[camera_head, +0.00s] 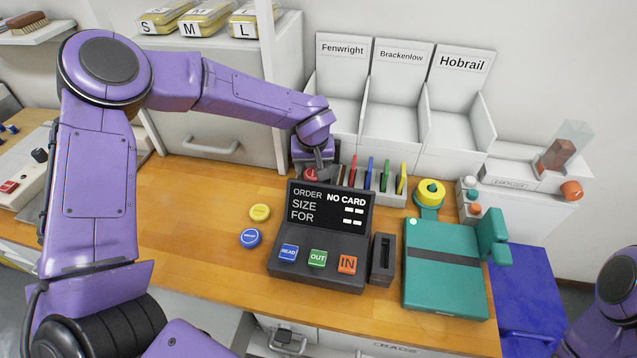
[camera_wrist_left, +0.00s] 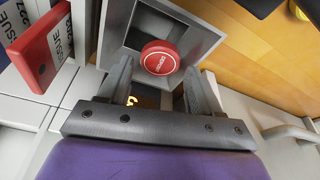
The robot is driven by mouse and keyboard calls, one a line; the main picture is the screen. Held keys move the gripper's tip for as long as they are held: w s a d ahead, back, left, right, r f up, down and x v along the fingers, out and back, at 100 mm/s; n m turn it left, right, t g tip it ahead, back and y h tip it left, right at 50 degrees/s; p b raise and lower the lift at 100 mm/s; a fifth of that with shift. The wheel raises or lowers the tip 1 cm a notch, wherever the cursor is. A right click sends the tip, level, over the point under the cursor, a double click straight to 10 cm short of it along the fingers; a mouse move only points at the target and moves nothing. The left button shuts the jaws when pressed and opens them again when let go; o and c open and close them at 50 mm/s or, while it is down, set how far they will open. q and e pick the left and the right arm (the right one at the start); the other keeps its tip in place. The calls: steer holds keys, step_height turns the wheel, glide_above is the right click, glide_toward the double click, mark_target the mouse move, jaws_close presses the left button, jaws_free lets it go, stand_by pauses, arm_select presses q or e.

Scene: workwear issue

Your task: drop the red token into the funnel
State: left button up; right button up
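The red token (camera_wrist_left: 159,58) is round with a white printed label. In the left wrist view it shows between my left fingertips, with a small gap to each finger. The grey square funnel (camera_wrist_left: 203,38) has a dark opening, and the token overlaps it there; I cannot tell whether it touches the funnel. My left gripper (camera_wrist_left: 161,72) is open around the token. In the head view this gripper (camera_head: 318,168) is behind the order display, and the red token (camera_head: 310,174) shows beside it. The funnel is mostly hidden there. My right gripper is out of view.
The order display (camera_head: 322,235) stands in front of my left gripper. Yellow (camera_head: 260,212) and blue (camera_head: 250,237) tokens lie on the wooden counter. Coloured cards (camera_head: 385,178) stand in a rack right of the gripper. A teal machine (camera_head: 445,268) is farther right. The counter's left part is clear.

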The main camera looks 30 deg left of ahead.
arm_select(q)
steer(key=shift+o, duration=0.6)
steer(key=shift+r, duration=0.1)
steer(key=b+v, duration=0.1)
steer(key=v, duration=0.9)
steer(key=shift+r, duration=0.2)
steer(key=shift+s+r, duration=0.1)
